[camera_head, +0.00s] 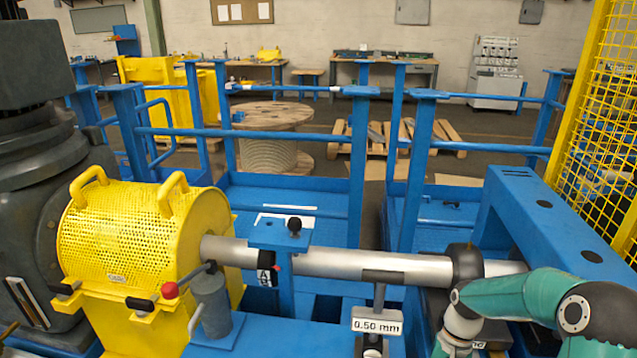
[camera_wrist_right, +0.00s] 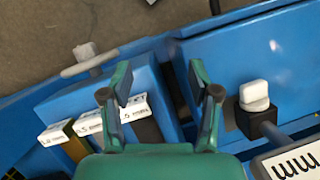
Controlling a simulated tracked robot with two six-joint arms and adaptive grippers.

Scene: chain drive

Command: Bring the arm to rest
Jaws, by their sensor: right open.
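My right arm (camera_head: 520,296), teal green with dark joints, reaches in from the lower right in the head view. It bends down towards the bottom edge in front of the steel shaft, and its fingertips cannot be made out there. In the right wrist view my right gripper (camera_wrist_right: 160,82) has its two fingers spread apart with nothing held between them. Blue surfaces lie beyond the fingers. My left gripper is in neither view.
The steel shaft (camera_head: 335,262) runs from the yellow perforated guard (camera_head: 130,235) to behind my right arm. A 0.50 mm label (camera_head: 377,326) stands near the arm. White labelled pieces (camera_wrist_right: 95,122) and a white-topped knob (camera_wrist_right: 254,95) lie near the fingers.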

